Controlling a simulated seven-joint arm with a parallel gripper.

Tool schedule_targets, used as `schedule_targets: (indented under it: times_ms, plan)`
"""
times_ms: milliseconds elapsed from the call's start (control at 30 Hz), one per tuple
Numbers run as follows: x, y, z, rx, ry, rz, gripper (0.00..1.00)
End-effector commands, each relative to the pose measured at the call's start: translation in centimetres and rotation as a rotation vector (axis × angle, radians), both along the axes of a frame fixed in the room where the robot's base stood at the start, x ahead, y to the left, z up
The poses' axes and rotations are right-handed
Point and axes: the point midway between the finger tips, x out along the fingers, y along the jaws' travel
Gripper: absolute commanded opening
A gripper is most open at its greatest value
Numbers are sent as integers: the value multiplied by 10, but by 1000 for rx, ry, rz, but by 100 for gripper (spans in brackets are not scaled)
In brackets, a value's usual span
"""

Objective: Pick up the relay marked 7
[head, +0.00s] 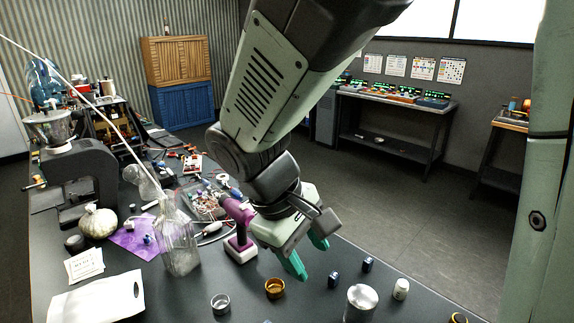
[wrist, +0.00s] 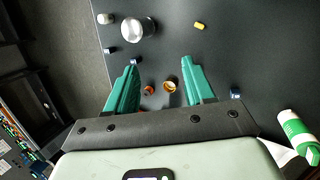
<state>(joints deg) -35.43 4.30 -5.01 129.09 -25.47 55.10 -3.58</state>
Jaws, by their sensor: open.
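My gripper (head: 311,258) is open above the dark bench, its green fingers spread with nothing between the tips. In the head view, two small dark blue blocks that look like relays stand on the bench right of the gripper: one nearer (head: 334,279), one farther right (head: 367,265). In the wrist view, small dark blue pieces show near the left fingertip (wrist: 136,61), farther left (wrist: 110,50), and right of the right finger (wrist: 235,93). No number is legible on any, so I cannot tell which is marked 7. The wrist view also shows my gripper (wrist: 160,70) open.
A silver cylinder (head: 360,303) and white bottle (head: 401,289) stand at the right. A copper-coloured cup (head: 275,288) and silver cup (head: 220,303) stand in front. A glass bottle (head: 178,245) and purple-and-white device (head: 240,235) are left. A yellow piece (wrist: 199,25) lies apart.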

Motion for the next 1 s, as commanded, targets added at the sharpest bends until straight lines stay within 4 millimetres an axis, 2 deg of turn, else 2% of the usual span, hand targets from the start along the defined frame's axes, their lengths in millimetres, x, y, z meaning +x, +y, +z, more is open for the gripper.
schedule_targets:
  times_ms: [33,267,400,600,700,800,900,1000]
  plan:
    - [4,16,-19,-71,42,89,53]
    - [12,74,-98,-383,155,465,53]
    - [7,108,-150,-586,198,704,53]
    - [-9,142,-219,-860,222,1014,53]
    - [-17,151,-243,-956,223,1120,53]
    - [-21,157,-257,-1014,220,1183,53]
    - [-20,156,-264,-1040,220,1208,53]
    - [-11,148,-269,-1045,221,1210,53]
